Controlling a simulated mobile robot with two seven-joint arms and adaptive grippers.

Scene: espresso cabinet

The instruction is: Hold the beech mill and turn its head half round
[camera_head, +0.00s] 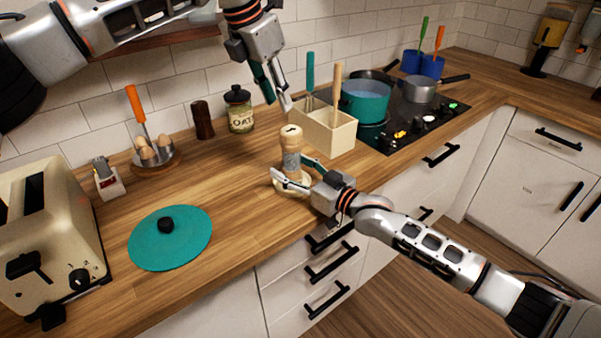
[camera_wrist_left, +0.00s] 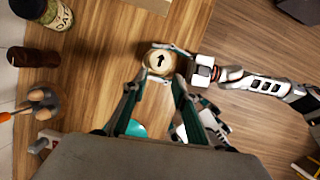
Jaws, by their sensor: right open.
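The beech mill (camera_head: 291,161) stands upright on the wooden counter, with a pale head, a clear middle section and a pale base. A dark arrow marks the top of its head (camera_wrist_left: 160,61), pointing up in the left wrist view. My right gripper (camera_head: 291,177) is low at the mill, its open fingers on either side of the lower body; I cannot tell whether they touch it. My left gripper (camera_head: 277,94) is above and behind the mill, fingers apart and empty, pointing down. In the left wrist view its fingertips show just below the mill head.
A wooden utensil box (camera_head: 329,135) stands close behind the mill, beside the hob (camera_head: 413,120) with a teal pot (camera_head: 366,101). An oat jar (camera_head: 238,110), a dark mill (camera_head: 202,120) and an egg stand (camera_head: 157,159) are left. A teal lid (camera_head: 180,240) and toaster (camera_head: 52,240) lie nearer.

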